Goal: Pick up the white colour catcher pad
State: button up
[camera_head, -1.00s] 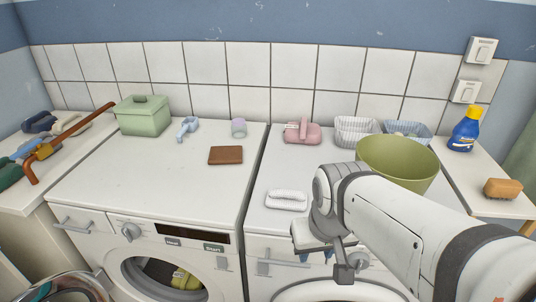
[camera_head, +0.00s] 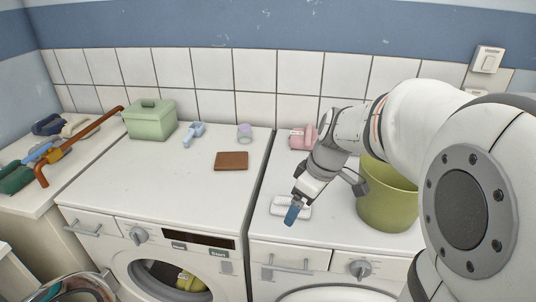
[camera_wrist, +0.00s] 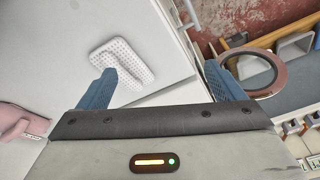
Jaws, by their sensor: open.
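The white colour catcher pad (camera_head: 279,207) lies flat on the white top of the right-hand machine, near its front edge. In the wrist view the pad (camera_wrist: 122,62) shows a dotted surface and lies by the left blue finger. My gripper (camera_head: 292,213) is above the pad and hides part of it in the head view. The gripper (camera_wrist: 162,78) is open and empty.
A green bucket (camera_head: 388,200) stands right of my gripper. A pink object (camera_head: 301,138) is behind it. A brown block (camera_head: 231,161), a blue scoop (camera_head: 193,134), a lilac cup (camera_head: 244,133) and a green lidded box (camera_head: 150,120) stand on the left machine. Its front top is clear.

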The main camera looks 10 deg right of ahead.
aim_at(291, 199)
jog(key=w+n, duration=0.1)
jog(key=w, duration=0.1)
jog(key=w+d+n+y, duration=0.1)
jog(key=w+n+p, duration=0.1)
jog(key=w, duration=0.1)
jog(key=shift+w+d+n, duration=0.35)
jog(key=shift+n, duration=0.05)
jog(key=shift+w+d+f+n+y, duration=0.1)
jog(key=shift+w+f+n+y, duration=0.25)
jog(key=shift+w, duration=0.2)
jog(key=x, duration=0.2)
jog(key=p+x, duration=0.1)
jog(key=x, duration=0.2)
jog(key=w+x, duration=0.1)
jog(key=x, duration=0.1)
jog(key=shift+f+p, duration=0.1)
jog(key=shift+p, duration=0.3)
jog(key=shift+c, duration=0.2)
jog(key=c, duration=1)
